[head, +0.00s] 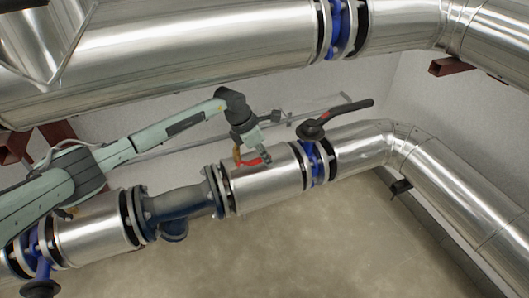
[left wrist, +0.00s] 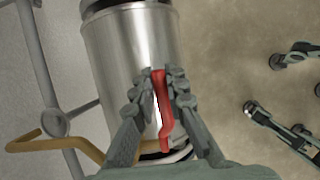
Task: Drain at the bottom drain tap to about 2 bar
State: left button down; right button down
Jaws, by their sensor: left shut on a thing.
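A red tap lever (left wrist: 160,103) stands between the two fingers of my left gripper (left wrist: 161,82) in the left wrist view. The fingers are shut on it. In the head view the red lever (head: 254,162) shows just below my left gripper (head: 250,150), in front of the silver lower pipe. A bent brass-coloured outlet tube (left wrist: 62,140) runs left from the tap; in the head view a short orange-yellow piece (head: 237,153) shows beside the lever. The tap body is mostly hidden by the gripper. No pressure gauge can be read.
The silver lower pipe (head: 268,190) has a dark blue strainer fitting (head: 180,203) and a blue valve with a black lever (head: 345,113). A large silver pipe (head: 200,45) runs overhead. The floor (head: 290,250) below is clear. Unclear grey-green parts show at the left wrist view's right edge.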

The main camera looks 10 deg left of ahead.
pick_arm(q)
jog(key=shift+f+g+y, duration=0.3)
jog(key=shift+y, duration=0.1)
jog(key=c, duration=1.5)
grip_release()
jog(key=shift+c, duration=0.2)
